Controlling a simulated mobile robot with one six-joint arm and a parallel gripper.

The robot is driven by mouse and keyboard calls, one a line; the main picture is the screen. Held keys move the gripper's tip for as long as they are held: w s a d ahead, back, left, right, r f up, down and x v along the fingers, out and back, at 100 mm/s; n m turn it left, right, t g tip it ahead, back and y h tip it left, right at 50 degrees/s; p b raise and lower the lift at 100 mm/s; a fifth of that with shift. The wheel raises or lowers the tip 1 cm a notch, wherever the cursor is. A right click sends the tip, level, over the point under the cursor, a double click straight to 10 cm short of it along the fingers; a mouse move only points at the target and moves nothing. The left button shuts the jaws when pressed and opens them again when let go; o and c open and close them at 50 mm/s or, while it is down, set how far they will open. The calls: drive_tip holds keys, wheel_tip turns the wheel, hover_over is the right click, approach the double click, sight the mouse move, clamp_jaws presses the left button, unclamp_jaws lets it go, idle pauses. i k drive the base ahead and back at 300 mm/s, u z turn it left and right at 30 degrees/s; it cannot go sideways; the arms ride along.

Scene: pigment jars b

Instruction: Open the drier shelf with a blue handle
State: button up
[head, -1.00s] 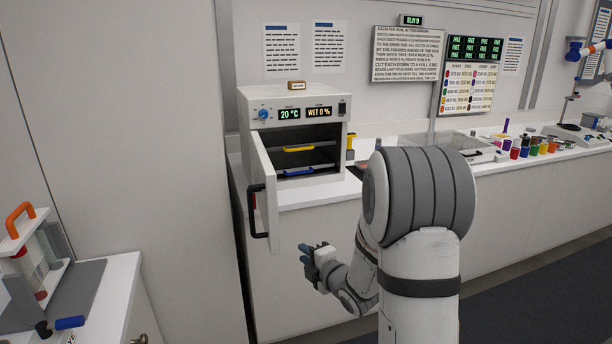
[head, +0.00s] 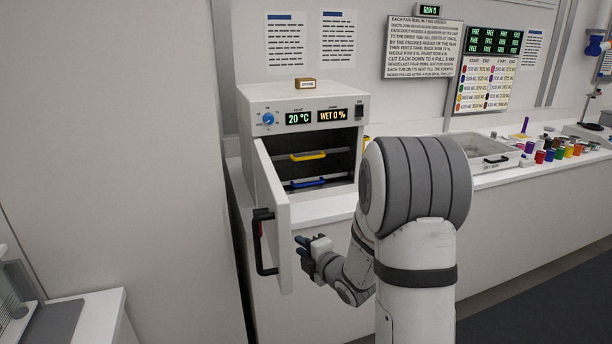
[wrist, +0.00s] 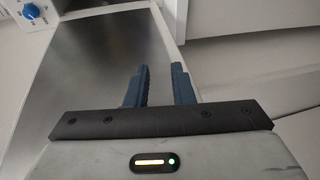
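The drier (head: 262,97) is a white box on the counter, its door (head: 273,205) swung open to the left with a black handle (head: 262,243) on the outside. Inside, the blue handle (head: 306,183) is on the lower shelf and the yellow handle (head: 308,156) on the upper shelf. Both shelves appear pushed in. My gripper (head: 300,243) is in front of and below the drier, just right of the open door. In the wrist view my gripper's blue fingers (wrist: 160,86) are apart with nothing between them, and the door's metallic inner face (wrist: 85,70) lies beyond.
The white counter (head: 318,209) runs under the drier and on to the right, with a tray (head: 480,160) and several coloured jars (head: 550,155) on it. Another white bench (head: 85,310) stands at the lower left. The open door borders the room left of my gripper.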

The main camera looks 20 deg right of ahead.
sight(289, 172)
drive_tip(key=u, duration=0.05)
drive_tip(key=i, duration=1)
drive_tip(key=z, duration=0.5)
